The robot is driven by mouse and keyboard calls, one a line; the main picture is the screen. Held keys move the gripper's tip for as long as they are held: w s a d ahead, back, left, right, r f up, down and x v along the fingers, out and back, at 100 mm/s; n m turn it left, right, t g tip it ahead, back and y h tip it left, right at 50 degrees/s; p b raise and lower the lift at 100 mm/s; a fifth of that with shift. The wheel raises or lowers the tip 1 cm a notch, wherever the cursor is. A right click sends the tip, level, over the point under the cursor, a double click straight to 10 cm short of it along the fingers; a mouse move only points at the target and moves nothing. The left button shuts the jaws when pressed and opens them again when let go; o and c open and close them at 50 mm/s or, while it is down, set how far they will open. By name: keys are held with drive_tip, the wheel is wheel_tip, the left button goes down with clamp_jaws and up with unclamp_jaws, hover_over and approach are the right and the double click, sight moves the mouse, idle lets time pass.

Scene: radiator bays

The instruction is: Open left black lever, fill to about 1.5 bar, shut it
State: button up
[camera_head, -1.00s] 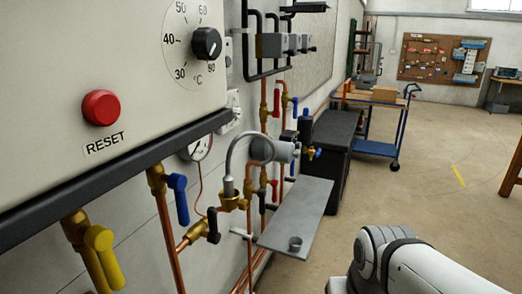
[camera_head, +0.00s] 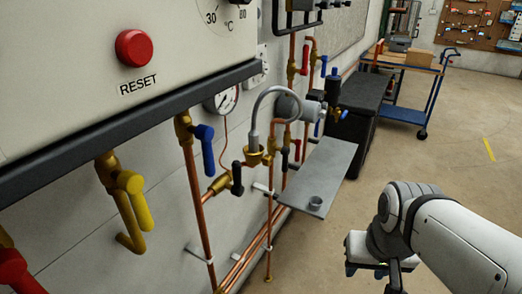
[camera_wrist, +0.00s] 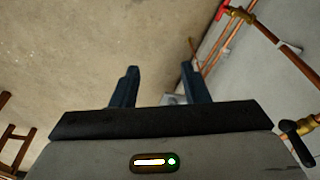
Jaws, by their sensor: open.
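The left black lever (camera_head: 237,178) hangs down from a brass valve beside the copper pipe, below the boiler. A second black lever (camera_head: 285,159) hangs further right, beyond the grey braided hose (camera_head: 265,100). The round white pressure gauge (camera_head: 223,99) is partly cut off by the boiler's edge; its reading is too small to tell. My gripper (camera_wrist: 160,86) is open and empty in the wrist view, over the floor. A black lever (camera_wrist: 297,142) shows at that view's right edge, apart from the fingers; I cannot tell which one it is.
A grey shelf (camera_head: 325,170) with a small cup (camera_head: 315,203) juts out below the hose. Blue (camera_head: 205,148), yellow (camera_head: 133,200) and red (camera_head: 18,270) levers hang under the boiler. The red reset button (camera_head: 133,47) is above.

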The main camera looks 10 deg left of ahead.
drive_tip(key=w+a+m+g+y, duration=0.3)
drive_tip(key=w+a+m+y, duration=0.15)
drive_tip(key=a, duration=0.35)
drive_tip(key=m+g+y+p, duration=0.2)
drive_tip(key=m+g+y, duration=0.1)
drive_tip(key=m+y, duration=0.9)
approach(237, 171)
drive_tip(key=a+f+n, duration=0.1)
drive_tip(key=a+f, duration=0.1)
drive_tip(key=a, duration=0.1)
drive_tip(key=shift+y, duration=0.45)
drive_tip(key=x, duration=0.7)
drive_tip(key=shift+w+a+r+p, duration=0.15)
drive_tip(key=shift+w+p, duration=0.1)
drive_tip(key=shift+p, duration=0.05)
drive_tip(key=shift+c, duration=0.4)
clamp_jaws()
